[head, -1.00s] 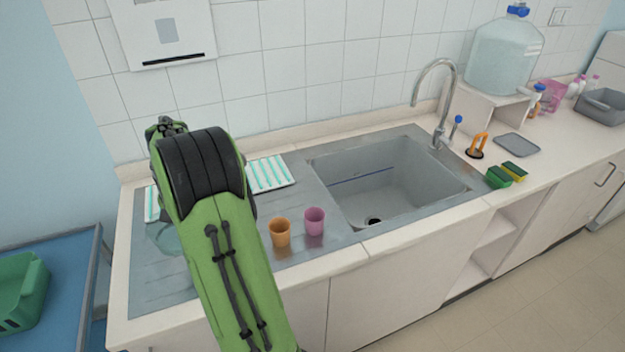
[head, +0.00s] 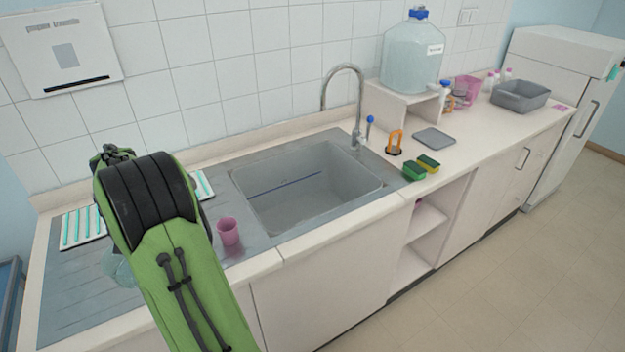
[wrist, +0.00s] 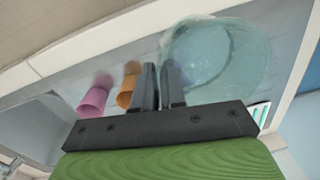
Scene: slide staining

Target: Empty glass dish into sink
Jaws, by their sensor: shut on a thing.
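The glass dish (wrist: 222,58) is a clear, pale blue-green bowl in the wrist view. My gripper (wrist: 162,82) is shut on its near wall, with a finger on each side. In the head view the dish (head: 117,268) shows only in part at the left, behind my green arm. I cannot tell clearly whether it holds anything. The sink (head: 305,190) is a grey rectangular basin to the right of the dish. It also shows at the left of the wrist view (wrist: 35,132).
A pink cup (head: 228,232) stands between my arm and the sink. An orange cup (wrist: 127,86) stands beside it, hidden in the head view. A tall faucet (head: 345,72) rises behind the sink. Green and yellow sponges (head: 414,171) lie right of it.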

